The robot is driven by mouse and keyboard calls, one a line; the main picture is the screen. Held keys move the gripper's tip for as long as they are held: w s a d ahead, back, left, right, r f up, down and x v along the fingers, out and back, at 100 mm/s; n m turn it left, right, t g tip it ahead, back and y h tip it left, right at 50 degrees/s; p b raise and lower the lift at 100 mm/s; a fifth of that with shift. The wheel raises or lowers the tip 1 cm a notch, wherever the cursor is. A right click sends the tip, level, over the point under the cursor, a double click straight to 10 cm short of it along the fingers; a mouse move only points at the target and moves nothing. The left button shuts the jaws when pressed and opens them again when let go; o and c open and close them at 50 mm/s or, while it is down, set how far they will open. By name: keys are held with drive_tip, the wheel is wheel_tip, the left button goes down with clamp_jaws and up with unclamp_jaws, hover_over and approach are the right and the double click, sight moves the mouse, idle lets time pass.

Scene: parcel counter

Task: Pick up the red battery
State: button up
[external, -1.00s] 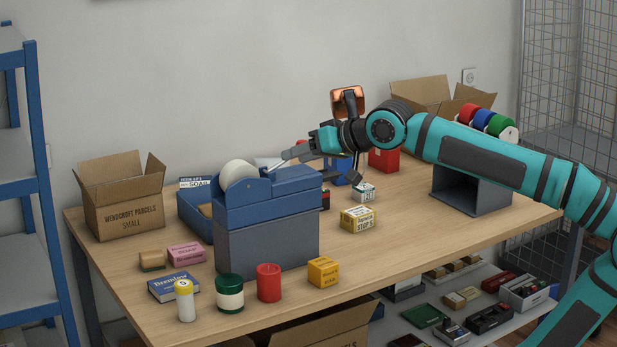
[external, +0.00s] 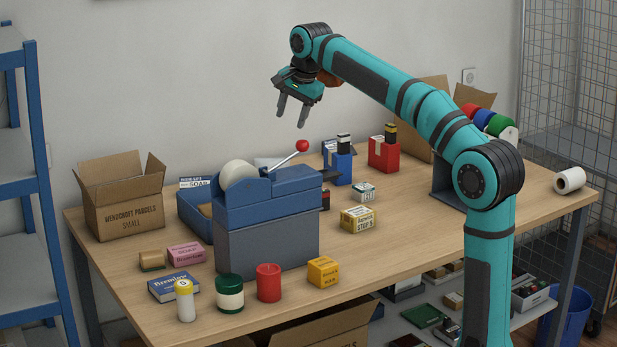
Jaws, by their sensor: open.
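No plain battery stands out. A red block (external: 383,156) with a white label and a dark, yellow-banded piece on top stands upright at the back of the table. A small dark and red thing (external: 325,199) sits partly hidden at the right side of the tape dispenser. I cannot tell which of these is the red battery. My gripper (external: 292,112) is open and empty, fingers pointing down, high above the back of the table. It is left of the red block and above the red ball of a lever (external: 302,146).
A blue block (external: 338,164) with a dark-topped piece stands left of the red one. The tall tape dispenser (external: 267,236) is an obstacle with its lever sticking up. Small boxes (external: 357,219) lie in front. The table's right front is mostly clear.

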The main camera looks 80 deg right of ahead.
drive_tip(key=shift+s+d+f+m+g+y, duration=0.85)
drive_tip(key=shift+d+m, duration=0.85)
drive_tip(key=shift+d, duration=2.45)
drive_tip(key=shift+s+d+f+m+g+y, duration=0.45)
drive_tip(key=shift+s+d+f+m+g, duration=0.8)
drive_tip(key=shift+d, duration=2.9)
drive_tip(key=shift+m+t, duration=0.4)
drive_tip(key=shift+m, duration=0.05)
drive_tip(key=f, duration=1.9)
drive_tip(key=shift+w+f, duration=0.2)
drive_tip(key=shift+f, duration=0.05)
drive_tip(key=shift+s+d+f, duration=0.1)
drive_tip(key=shift+s+f, duration=0.05)
drive_tip(key=shift+f, duration=1.2)
drive_tip(key=shift+s+f, duration=0.15)
drive_tip(key=shift+f, duration=1.15)
clamp_jaws()
drive_tip(key=shift+r, duration=0.15)
